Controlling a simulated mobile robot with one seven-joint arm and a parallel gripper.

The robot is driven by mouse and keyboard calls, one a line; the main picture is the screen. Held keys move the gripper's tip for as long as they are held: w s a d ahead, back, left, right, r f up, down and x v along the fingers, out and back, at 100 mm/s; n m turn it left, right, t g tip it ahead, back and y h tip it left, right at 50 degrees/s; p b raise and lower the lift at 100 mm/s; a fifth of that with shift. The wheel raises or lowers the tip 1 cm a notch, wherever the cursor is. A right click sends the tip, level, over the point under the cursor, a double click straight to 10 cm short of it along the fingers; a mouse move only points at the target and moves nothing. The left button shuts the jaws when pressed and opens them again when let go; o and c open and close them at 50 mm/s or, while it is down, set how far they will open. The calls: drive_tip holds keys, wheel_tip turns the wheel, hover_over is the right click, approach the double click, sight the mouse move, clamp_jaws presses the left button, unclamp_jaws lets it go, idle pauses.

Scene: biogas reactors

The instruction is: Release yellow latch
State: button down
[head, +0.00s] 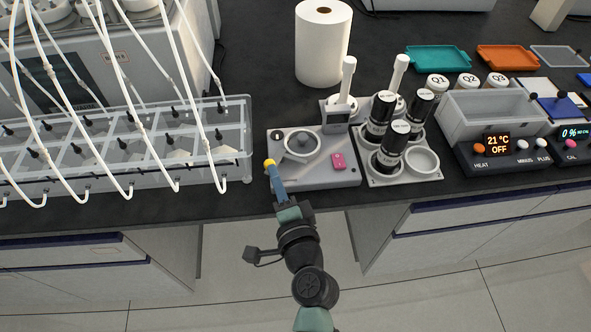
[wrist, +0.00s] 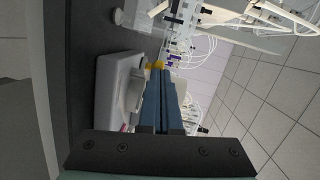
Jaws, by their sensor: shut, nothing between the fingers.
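The yellow latch (head: 269,163) is a small yellow piece at the left edge of a grey device (head: 315,178) on the black bench. In the wrist view the shut fingers (wrist: 160,75) end just below the yellow latch (wrist: 155,65). I cannot tell whether they touch it. The fingertips partly cover the latch's near side.
A clear rack (head: 150,140) with white tubes stands close on the left. A holder (head: 420,178) with several black bottles stands on the right. A paper roll (head: 322,45) stands behind. The bench front edge runs under my arm.

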drive_tip(key=shift+w+a, duration=0.2)
drive_tip(key=shift+a, duration=0.55)
idle(0.4)
